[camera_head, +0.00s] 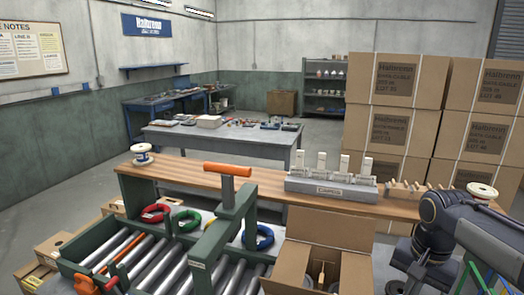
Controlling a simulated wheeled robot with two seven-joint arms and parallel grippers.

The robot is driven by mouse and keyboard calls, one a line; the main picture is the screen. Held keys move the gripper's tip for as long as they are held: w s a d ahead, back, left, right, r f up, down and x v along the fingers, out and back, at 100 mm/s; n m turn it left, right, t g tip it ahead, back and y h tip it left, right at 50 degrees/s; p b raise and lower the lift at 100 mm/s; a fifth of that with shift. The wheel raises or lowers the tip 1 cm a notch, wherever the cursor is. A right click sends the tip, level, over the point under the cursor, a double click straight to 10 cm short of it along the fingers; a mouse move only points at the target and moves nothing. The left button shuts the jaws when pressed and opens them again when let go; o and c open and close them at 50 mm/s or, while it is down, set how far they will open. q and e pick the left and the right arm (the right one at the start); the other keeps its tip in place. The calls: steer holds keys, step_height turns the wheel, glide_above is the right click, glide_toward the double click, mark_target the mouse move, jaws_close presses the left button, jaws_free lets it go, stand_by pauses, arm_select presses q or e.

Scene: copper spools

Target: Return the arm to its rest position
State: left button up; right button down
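My dark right arm (437,222) shows at the lower right, bent, in front of the right end of the wooden bench (258,190). Its gripper cannot be made out in this view. My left arm and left gripper are not in view. A pale spool (481,189) shows just behind my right arm, its lower part hidden by the arm. Another white spool with a blue band (142,155) stands on the left end of the bench.
A green roller conveyor (205,248) with an orange-topped post (228,170) fills the lower left. An open cardboard box (300,255) stands beside it. A grey fixture (330,186) and a wooden peg rack (408,192) sit on the bench. Stacked cartons (395,135) rise behind.

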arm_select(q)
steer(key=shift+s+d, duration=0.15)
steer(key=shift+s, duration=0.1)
arm_select(e)
steer(key=s+a+f+n+t+y, duration=0.1)
steer(key=s+a+n, duration=0.1)
steer(key=s, duration=0.4)
steer(key=s+a+f+n+t+y, duration=0.1)
steer(key=s+a+f+n+t, duration=0.1)
steer(key=s+a, duration=0.2)
steer(key=s+a+f+n+t+y, duration=0.1)
steer(key=s+a+f+n, duration=0.1)
steer(key=s, duration=0.7)
steer(key=shift+s+a+n+t, duration=0.15)
steer(key=shift+a+n+t, duration=0.25)
steer(key=shift+a, duration=0.45)
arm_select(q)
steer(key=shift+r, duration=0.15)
arm_select(e)
steer(key=shift+r, duration=0.1)
